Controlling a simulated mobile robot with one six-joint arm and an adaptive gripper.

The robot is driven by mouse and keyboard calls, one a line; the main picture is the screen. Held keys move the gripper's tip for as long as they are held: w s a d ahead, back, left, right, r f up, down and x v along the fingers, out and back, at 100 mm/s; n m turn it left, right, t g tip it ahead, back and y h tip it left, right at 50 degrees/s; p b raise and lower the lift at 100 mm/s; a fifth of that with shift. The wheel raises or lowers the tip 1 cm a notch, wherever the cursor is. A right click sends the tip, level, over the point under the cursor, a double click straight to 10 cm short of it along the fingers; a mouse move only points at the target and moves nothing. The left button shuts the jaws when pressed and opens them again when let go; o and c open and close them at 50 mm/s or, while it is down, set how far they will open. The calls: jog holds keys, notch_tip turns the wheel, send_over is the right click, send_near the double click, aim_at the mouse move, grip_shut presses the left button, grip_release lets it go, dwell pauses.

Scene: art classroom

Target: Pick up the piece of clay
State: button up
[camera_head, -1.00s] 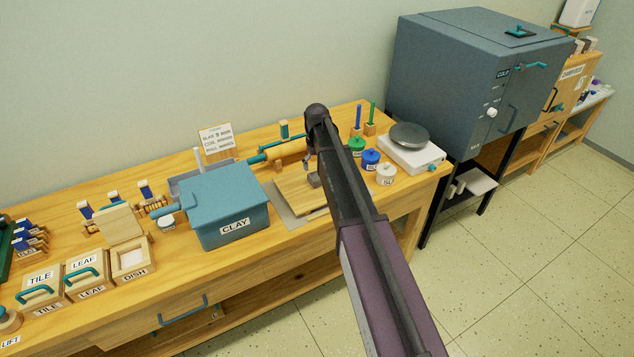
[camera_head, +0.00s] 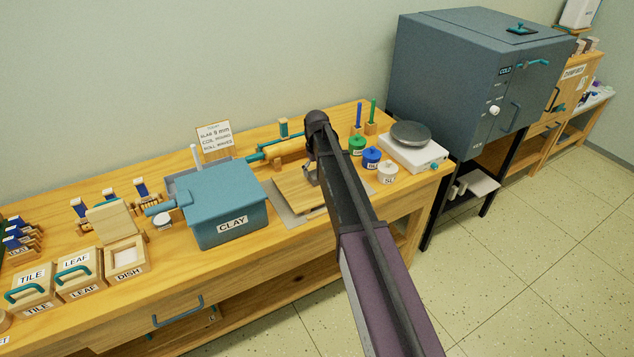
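A wooden board (camera_head: 297,198) lies on a grey mat (camera_head: 285,211) on the workbench. My gripper (camera_head: 312,176) is low over the board's back right part, small in view and partly hidden behind my own arm. I cannot make out its fingers well enough to tell whether they are open or shut. I cannot clearly see a piece of clay; it may be hidden by my arm or gripper. A blue lidded box (camera_head: 225,205) labelled CLAY stands left of the board.
A rolling pin (camera_head: 285,149) lies behind the board. Green, blue and white jars (camera_head: 371,158) and a scale (camera_head: 412,148) stand to the right. Wooden boxes (camera_head: 80,274) labelled TILE, LEAF and DISH stand at left. A grey kiln (camera_head: 470,75) stands beyond the bench's right end.

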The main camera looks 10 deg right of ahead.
jog(key=shift+f+b, duration=0.45)
jog(key=shift+f, duration=0.35)
jog(key=c, duration=1.2)
